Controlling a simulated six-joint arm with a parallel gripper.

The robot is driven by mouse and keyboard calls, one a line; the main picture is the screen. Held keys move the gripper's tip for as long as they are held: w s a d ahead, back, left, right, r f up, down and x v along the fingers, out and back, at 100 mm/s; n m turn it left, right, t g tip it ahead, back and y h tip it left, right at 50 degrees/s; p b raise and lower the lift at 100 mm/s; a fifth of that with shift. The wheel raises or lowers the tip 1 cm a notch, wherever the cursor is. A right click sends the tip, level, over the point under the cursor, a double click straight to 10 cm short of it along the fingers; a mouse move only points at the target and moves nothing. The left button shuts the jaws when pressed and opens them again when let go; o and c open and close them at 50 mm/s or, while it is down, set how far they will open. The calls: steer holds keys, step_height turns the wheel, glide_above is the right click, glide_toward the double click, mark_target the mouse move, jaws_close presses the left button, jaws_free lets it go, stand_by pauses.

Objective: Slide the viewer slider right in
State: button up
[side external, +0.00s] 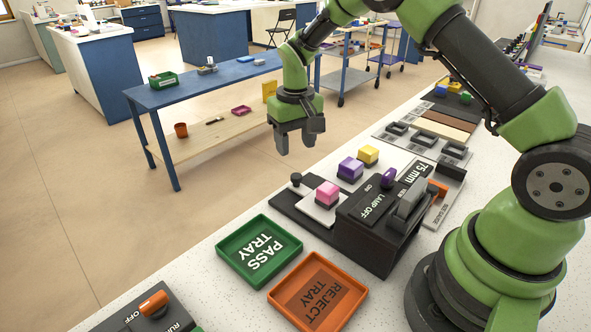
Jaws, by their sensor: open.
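The viewer is a dark box (375,225) with a "LAMP OFF" label, standing on the white bench. A dark base (285,207) extends from its left side. What looks like the viewer slider, a pale plate (302,199), lies on this base outside the box. A black knob (296,180) stands at its far-left end, and a pink block (327,193) sits on it nearer the box. My gripper (298,139) points down, open and empty, above and apart from the knob. Its height over the bench is hard to tell.
A green pass tray (229,241) and an orange reject tray (352,318) lie in front. Purple (350,168) and yellow (368,155) blocks sit behind the slider. A gauge with an orange part (437,189) lies right of the viewer. A switch box (153,305) is at lower left.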

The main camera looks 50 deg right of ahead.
mark_target(296, 175)
step_height(296, 175, down, 7)
steer(key=shift+f, duration=0.2)
jaws_close()
